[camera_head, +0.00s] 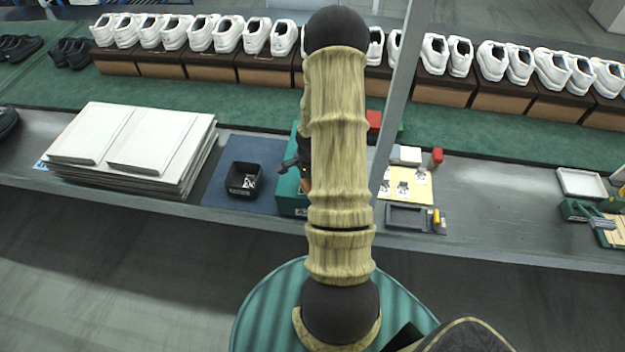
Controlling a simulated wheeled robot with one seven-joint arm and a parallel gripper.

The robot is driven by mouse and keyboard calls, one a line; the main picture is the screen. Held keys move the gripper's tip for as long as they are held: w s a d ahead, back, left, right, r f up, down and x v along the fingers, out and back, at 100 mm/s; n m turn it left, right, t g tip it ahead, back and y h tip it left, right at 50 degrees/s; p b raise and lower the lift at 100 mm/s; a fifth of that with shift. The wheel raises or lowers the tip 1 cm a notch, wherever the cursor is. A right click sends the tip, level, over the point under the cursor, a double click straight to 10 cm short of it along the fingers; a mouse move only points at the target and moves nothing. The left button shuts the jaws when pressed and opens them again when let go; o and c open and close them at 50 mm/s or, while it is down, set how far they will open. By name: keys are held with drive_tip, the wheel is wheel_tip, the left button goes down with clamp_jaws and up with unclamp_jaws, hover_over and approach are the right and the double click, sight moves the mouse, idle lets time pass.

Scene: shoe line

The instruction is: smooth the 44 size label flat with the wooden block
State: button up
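My own arm stands up through the middle of the picture and hides most of my gripper. Only a dark part of what looks like my gripper (290,163) shows at the arm's left edge, over a teal box (290,197). A small orange-brown patch (306,185) just below it may be the wooden block, but I cannot tell. Its fingertips are hidden, so I cannot see whether it is open or shut. A yellow sheet (411,197) right of the arm bears several small printed labels. No number is readable, so I cannot pick out the 44 label.
A black bin (244,179) with printed pieces stands on a blue mat (217,195). White flat boxes (150,140) are stacked at left. A dark tray (404,217) lies at the front edge. A grey post (397,95) rises beside my arm.

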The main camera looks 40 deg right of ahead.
drive_tip(key=shift+s+a, duration=0.4)
drive_tip(key=shift+a, duration=0.05)
drive_tip(key=shift+f, duration=0.15)
drive_tip(key=shift+d, duration=0.1)
drive_tip(key=shift+w+d+p, duration=0.45)
drive_tip(key=shift+w+d, duration=0.85)
drive_tip(key=shift+d, duration=0.15)
drive_tip(key=shift+r+p, duration=2.15)
drive_tip(key=shift+r, duration=1)
